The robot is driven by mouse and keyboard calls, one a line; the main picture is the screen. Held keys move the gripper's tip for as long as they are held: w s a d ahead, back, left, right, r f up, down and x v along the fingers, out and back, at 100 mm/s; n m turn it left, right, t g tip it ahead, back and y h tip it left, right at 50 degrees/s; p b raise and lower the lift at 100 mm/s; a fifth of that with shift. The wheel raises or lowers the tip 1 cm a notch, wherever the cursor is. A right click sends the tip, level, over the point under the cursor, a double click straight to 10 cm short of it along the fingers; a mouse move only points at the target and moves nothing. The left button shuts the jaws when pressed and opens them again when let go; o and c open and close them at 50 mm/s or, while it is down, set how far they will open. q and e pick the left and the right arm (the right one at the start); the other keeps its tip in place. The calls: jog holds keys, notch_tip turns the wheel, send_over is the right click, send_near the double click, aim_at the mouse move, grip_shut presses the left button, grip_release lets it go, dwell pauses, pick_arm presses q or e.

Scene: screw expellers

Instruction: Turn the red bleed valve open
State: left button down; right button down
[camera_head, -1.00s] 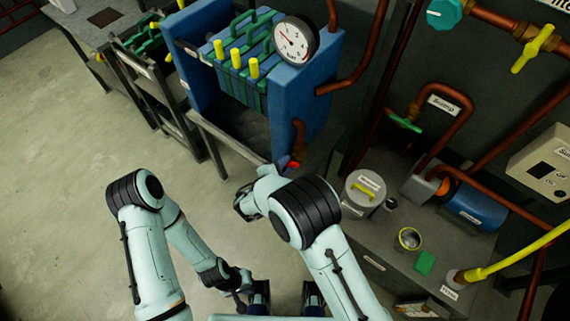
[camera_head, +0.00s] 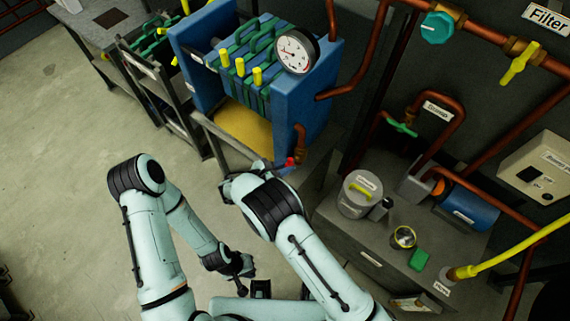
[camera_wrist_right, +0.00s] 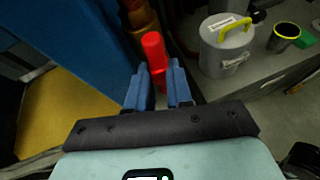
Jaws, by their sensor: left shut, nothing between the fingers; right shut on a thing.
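The red bleed valve handle (camera_head: 291,162) shows at the lower front corner of the blue filter press (camera_head: 310,105), by a copper pipe. In the right wrist view the red handle (camera_wrist_right: 153,45) stands between the two blue fingers of my right gripper (camera_wrist_right: 158,72), which is shut on it. The lower part of the handle is hidden between the fingers. In the head view my right gripper (camera_head: 280,168) is small and partly hidden by my own arm. My left gripper (camera_head: 244,267) is low in the head view, shut and empty, away from the valve.
A yellow surface (camera_head: 238,128) fills the tray under the press plates. A pressure gauge (camera_head: 296,52) sits on the press. A grey lidded pot (camera_head: 357,200), a metal cup (camera_head: 404,237) and a green block (camera_head: 418,259) stand on the cabinet to the right. The floor at left is clear.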

pick_arm(q)
jog(key=shift+w+r, duration=0.2)
jog(key=shift+r, duration=0.1)
pick_arm(e)
jog(key=shift+n+h, duration=0.3)
jog(key=shift+h, duration=0.1)
jog(key=c, duration=1)
grip_release()
